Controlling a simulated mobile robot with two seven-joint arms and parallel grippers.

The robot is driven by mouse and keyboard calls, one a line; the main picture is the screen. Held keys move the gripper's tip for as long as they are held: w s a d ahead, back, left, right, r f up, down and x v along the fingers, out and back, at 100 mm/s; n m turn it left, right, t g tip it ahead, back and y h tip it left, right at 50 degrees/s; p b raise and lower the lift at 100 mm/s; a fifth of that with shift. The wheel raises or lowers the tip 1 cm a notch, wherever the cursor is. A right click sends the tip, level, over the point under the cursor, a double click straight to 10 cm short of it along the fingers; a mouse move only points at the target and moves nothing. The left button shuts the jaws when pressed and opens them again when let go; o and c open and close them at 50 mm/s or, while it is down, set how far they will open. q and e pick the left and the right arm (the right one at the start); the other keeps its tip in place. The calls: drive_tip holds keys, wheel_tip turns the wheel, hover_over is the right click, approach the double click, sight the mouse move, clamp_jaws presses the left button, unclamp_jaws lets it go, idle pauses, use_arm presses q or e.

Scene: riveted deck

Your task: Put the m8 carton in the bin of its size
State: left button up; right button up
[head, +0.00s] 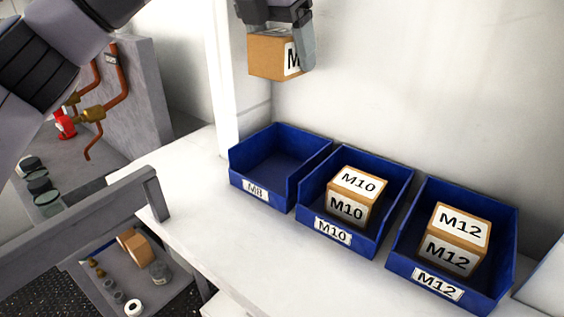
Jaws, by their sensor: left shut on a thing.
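My left gripper (296,42) is shut on a brown carton (268,55) and holds it in the air, above and behind the M8 bin. A white label with an "M" shows on the carton; the rest of the label is hidden by a finger. The blue M8 bin (235,179) stands at the left of the bin row and is empty. The M10 bin (369,247) in the middle holds an M10 carton (357,195). The M12 bin (400,267) at the right holds an M12 carton (456,240). My right gripper is not in view.
The bins stand on a white worktop (205,225) against a pale wall (420,80). The worktop in front of them is clear. A grey rail (85,215) and a lower tray (165,290) with small parts are at the lower left. Copper pipes (115,95) show behind.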

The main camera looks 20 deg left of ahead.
use_arm(q)
drive_tip(key=shift+w+f, duration=0.1)
drive_tip(key=shift+w, duration=0.05)
hover_over(288, 172)
drive_tip(key=s, duration=0.1)
drive_tip(key=f, duration=1.4)
drive_tip(key=shift+s+a+f, duration=0.2)
drive_tip(key=shift+a+f, duration=0.05)
drive_tip(key=shift+f, duration=0.05)
wheel_tip(288, 172, down, 5)
drive_tip(key=shift+p, duration=0.45)
drive_tip(key=shift+f, duration=0.2)
drive_tip(key=o, duration=1)
drive_tip(key=shift+r, duration=0.1)
